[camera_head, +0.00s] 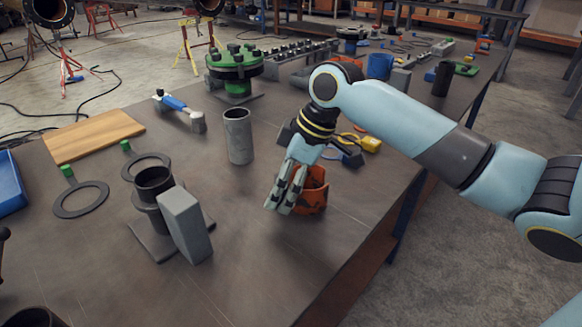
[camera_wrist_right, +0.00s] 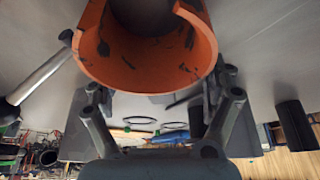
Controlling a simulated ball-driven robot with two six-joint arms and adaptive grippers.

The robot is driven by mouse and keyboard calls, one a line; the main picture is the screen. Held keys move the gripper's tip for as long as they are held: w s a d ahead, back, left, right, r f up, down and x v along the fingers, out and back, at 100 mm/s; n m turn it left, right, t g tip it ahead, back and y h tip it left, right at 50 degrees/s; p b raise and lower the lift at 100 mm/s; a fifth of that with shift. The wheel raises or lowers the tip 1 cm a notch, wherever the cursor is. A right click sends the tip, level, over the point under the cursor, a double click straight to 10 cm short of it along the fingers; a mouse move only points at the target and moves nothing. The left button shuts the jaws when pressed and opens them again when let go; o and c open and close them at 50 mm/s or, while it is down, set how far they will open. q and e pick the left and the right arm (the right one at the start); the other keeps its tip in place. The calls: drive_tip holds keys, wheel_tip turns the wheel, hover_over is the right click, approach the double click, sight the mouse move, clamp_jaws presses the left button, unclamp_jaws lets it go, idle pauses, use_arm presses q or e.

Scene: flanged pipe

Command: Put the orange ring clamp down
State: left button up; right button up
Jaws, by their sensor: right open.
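The orange ring clamp (camera_head: 316,190), scuffed with dark marks, stands on the bench near its right-hand edge. My right gripper (camera_head: 284,200) is pointed down just left of it and partly covers it. In the right wrist view the clamp (camera_wrist_right: 140,72) fills the top middle, with its open bore and a gap in its rim visible. The right gripper's fingers (camera_wrist_right: 160,98) are spread apart, one toward each side of the clamp. They do not look closed on it; whether they touch it is unclear. My left gripper is not in view.
A grey cylinder (camera_head: 238,137) stands behind left. A flanged pipe stub (camera_head: 153,187) and a grey block (camera_head: 184,226) stand left. A yellow tool (camera_head: 371,144) and a green flange (camera_head: 234,68) lie farther back.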

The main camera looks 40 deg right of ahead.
drive_tip(key=p+v, duration=0.1)
drive_tip(key=v, duration=1)
drive_tip(key=shift+s+r, duration=0.15)
drive_tip(key=shift+r, duration=0.15)
drive_tip(key=shift+d, duration=0.1)
drive_tip(key=shift+f, duration=0.1)
